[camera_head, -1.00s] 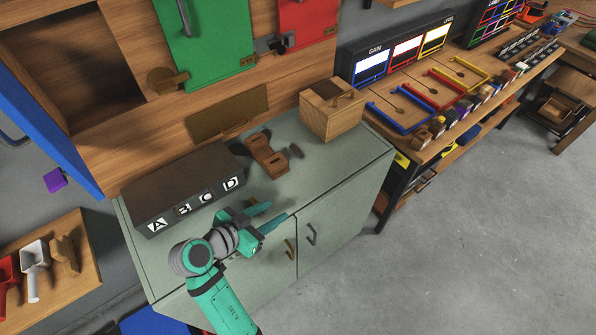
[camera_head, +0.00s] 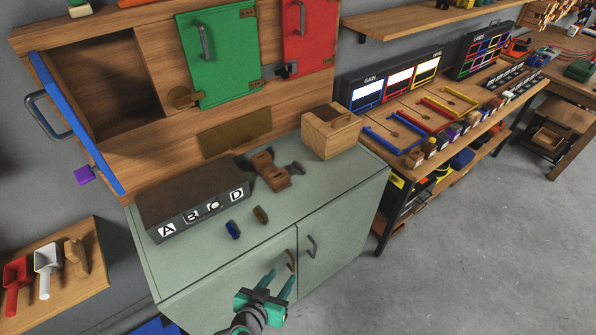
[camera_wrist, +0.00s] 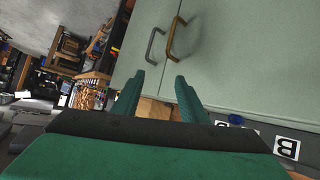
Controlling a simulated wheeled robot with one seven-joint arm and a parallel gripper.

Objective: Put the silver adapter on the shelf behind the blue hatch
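The blue hatch (camera_head: 78,120) stands open at the left, its handle on the outer face. The wooden shelf compartment (camera_head: 110,85) behind it is open and looks empty. A small grey piece (camera_head: 298,167) lies on the cabinet top beside a brown wooden holder (camera_head: 270,172); I cannot tell whether it is the silver adapter. A blue piece (camera_head: 233,230) and a brownish piece (camera_head: 261,215) lie near the cabinet's front. My gripper (camera_head: 281,279) is open and empty in front of the cabinet doors. In the wrist view its fingers (camera_wrist: 160,80) are apart with nothing between them.
A dark box lettered A to D (camera_head: 190,205) and a wooden box (camera_head: 331,130) stand on the green-grey cabinet (camera_head: 165,275). Green (camera_head: 220,60) and red (camera_head: 308,35) hatches are shut. Floor is clear at right.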

